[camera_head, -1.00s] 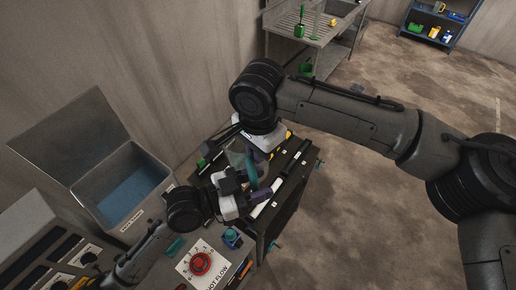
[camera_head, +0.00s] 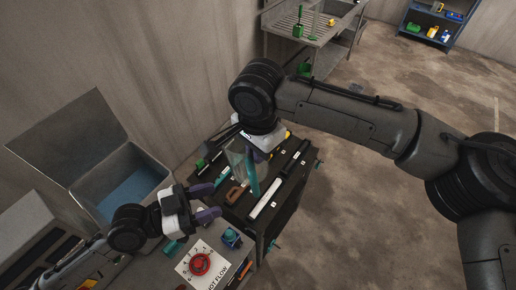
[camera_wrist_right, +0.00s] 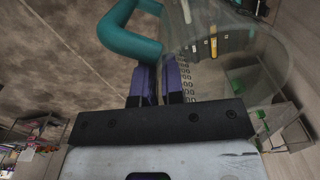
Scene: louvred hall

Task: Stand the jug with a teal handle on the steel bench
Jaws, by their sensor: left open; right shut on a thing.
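The clear jug (camera_head: 236,158) with its teal handle (camera_head: 253,178) is above the dark tool trolley in the head view. My right gripper (camera_head: 262,150) is shut on the jug, partly hidden by its own wrist. In the right wrist view the purple fingers (camera_wrist_right: 161,84) meet at the teal handle (camera_wrist_right: 128,38), beside the clear body (camera_wrist_right: 235,55). My left gripper (camera_head: 208,201) is open and empty, left of the jug and apart from it. A steel bench (camera_head: 292,25) with a slatted top stands at the back wall.
The dark trolley (camera_head: 283,208) carries several tools and a brown item (camera_head: 237,193). A lidded steel bin (camera_head: 120,186) and a panel with a red dial (camera_head: 201,263) are at left. Green items (camera_head: 299,29) stand on the bench. A blue shelf (camera_head: 429,38) is far right; open floor lies between.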

